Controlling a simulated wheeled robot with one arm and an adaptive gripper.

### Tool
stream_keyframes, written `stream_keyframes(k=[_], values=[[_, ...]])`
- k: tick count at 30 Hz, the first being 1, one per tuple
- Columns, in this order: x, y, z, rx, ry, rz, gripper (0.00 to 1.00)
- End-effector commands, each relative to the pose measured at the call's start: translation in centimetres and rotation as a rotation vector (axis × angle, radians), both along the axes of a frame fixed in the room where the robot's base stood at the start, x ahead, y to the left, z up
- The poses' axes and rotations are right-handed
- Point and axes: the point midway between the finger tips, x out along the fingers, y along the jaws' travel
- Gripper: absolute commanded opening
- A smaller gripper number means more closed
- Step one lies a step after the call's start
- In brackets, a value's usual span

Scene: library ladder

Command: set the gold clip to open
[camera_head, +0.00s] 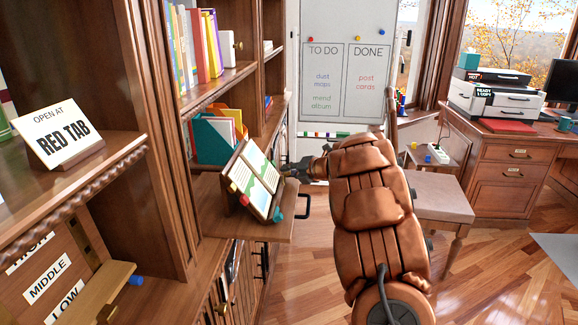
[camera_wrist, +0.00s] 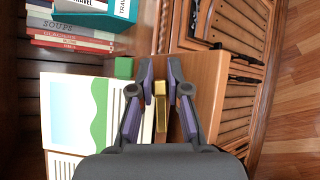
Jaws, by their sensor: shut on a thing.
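The gold clip (camera_wrist: 159,108) is a narrow upright bar in the wrist view, at the right edge of the open album (camera_wrist: 72,112). My gripper (camera_wrist: 161,84) has its purple-padded fingers closed in on either side of the clip's upper end and is shut on it. The clip's lower end runs down toward the gripper body. In the head view the album (camera_head: 262,172) leans on a pull-out shelf, and my gripper (camera_head: 297,169) is at its right side. The clip is hidden there.
A teal file box (camera_head: 212,140) stands behind the album. A red tab (camera_head: 232,187) and a teal knob (camera_head: 277,215) show at the album's edges. A chair (camera_head: 438,196) stands right of my arm. An "OPEN AT RED TAB" sign (camera_head: 62,130) is at left.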

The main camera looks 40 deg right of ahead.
Motion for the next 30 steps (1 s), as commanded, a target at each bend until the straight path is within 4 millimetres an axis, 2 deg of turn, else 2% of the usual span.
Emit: stream_keyframes(k=[14, 15, 21, 30], values=[[-0.01, -0.03, -0.08, 0.006, 0.006, -0.006, 0.0], [-0.01, -0.03, -0.08, 0.006, 0.006, -0.006, 0.2], [0.0, -0.01, -0.07, 0.005, 0.006, -0.006, 0.4], [-0.03, -0.02, -0.04, 0.005, 0.006, -0.006, 0.42]])
